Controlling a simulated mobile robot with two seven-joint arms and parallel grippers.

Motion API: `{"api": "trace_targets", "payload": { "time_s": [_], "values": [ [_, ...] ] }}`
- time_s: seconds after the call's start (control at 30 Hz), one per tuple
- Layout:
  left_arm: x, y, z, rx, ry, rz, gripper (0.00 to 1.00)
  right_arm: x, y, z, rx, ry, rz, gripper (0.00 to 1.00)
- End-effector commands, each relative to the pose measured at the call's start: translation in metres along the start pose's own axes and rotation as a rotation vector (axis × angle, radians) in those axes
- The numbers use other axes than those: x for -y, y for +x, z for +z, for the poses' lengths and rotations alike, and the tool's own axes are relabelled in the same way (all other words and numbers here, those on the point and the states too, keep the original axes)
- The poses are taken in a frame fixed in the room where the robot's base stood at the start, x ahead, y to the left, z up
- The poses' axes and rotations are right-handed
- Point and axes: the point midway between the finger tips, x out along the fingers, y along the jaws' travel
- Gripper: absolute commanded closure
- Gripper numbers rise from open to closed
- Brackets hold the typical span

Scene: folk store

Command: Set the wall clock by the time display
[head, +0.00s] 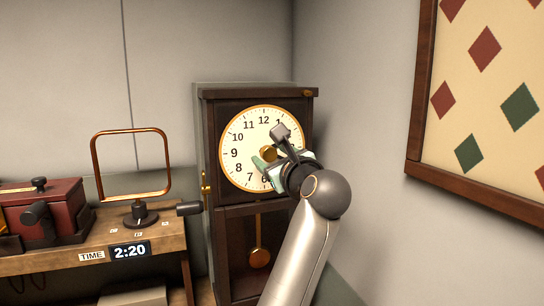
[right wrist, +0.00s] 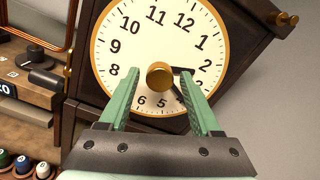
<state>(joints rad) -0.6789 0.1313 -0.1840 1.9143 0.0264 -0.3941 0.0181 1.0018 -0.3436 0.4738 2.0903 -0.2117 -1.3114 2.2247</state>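The wall clock (head: 237,127) is a dark wooden case with a round cream dial, black numerals and a brass rim. A brass knob (right wrist: 159,76) stands out from the dial's centre. The time display (head: 130,250) reads 2:20 on the front edge of a wooden desk. My right gripper (head: 278,168) is in front of the dial. In the right wrist view its green fingers (right wrist: 160,72) are apart, one each side of the knob, with gaps visible. A dark hand shows right of the knob, towards 3; the hands' full setting is partly hidden. My left gripper is out of view.
A copper-framed stand (head: 168,165) and a red box (head: 58,203) are on the wooden desk (head: 60,262) left of the clock. A brass pendulum (head: 259,257) hangs in the lower case. A framed diamond-pattern panel (head: 412,165) hangs on the right wall.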

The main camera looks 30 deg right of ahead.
Motion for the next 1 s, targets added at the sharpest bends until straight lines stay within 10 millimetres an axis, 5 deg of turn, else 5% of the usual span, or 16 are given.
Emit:
{"api": "trace_targets", "payload": {
  "time_s": [0.53, 1.0],
  "values": [
    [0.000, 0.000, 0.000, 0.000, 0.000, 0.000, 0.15, 0.000, -0.002, 0.000, -0.001, 0.000, 0.000, 0.22],
    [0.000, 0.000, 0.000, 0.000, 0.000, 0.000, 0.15, 0.000, -0.038, 0.000, 0.000, -0.001, 0.000, 0.22]
  ]
}}
